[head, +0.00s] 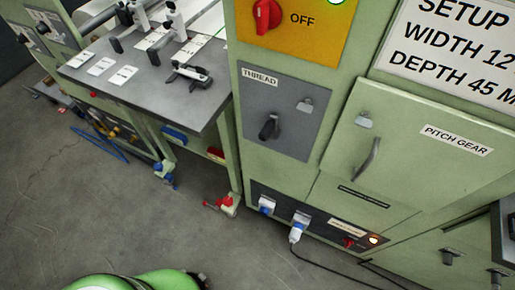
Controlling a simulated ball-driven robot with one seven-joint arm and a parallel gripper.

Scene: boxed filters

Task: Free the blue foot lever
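A caster with a blue foot lever (168,178) is at the bottom of a bench leg, left of the green machine. The lever is small here, and I cannot tell whether it is pressed down or raised. Another caster with a red foot lever (212,204) stands to its right, close to the machine's lower corner. Both are on the floor under the grey-topped bench (150,80). My gripper is not in view.
The green machine (330,190) fills the right side. Blue and white plugs (299,227) sit in its low panel, with a black cable (335,275) on the floor. A blue cord (95,145) lies at left. The grey floor (90,220) in front is open.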

